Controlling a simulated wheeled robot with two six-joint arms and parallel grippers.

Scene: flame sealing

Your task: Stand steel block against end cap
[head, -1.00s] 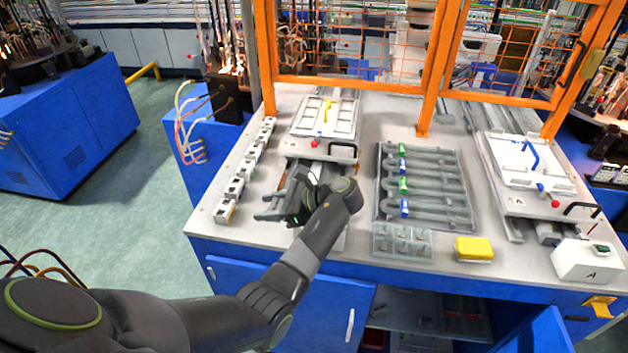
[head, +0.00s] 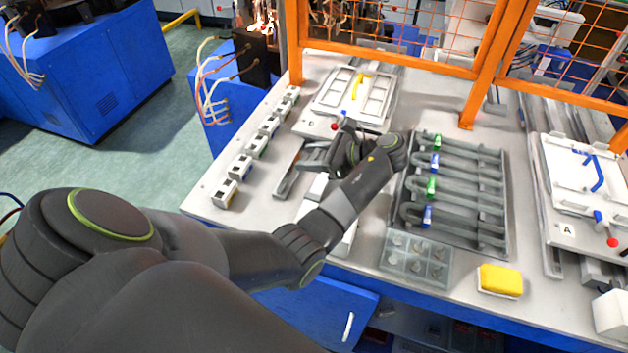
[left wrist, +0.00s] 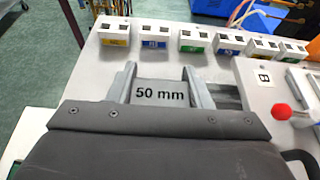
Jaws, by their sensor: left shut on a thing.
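A steel block (left wrist: 160,93) marked "50 mm" sits between the two metal fingers of my left gripper (left wrist: 160,82) in the left wrist view. The gripper is shut on it. In the head view my left gripper (head: 312,158) is above the left rail area, just in front of the left clamp plate. The block is hidden there by the gripper and wrist. I cannot pick out the end cap with certainty; small round parts sit in a grey compartment tray (head: 386,261). My right gripper is not in view.
Several white boxes with coloured labels (head: 241,167) line the table's left edge. The left plate (head: 316,118) has a red knob (left wrist: 281,111). A rack (head: 497,222) of grey tubes stands right of my arm. A yellow sponge (head: 499,279) lies at the front. Orange guard posts (head: 487,75) stand behind.

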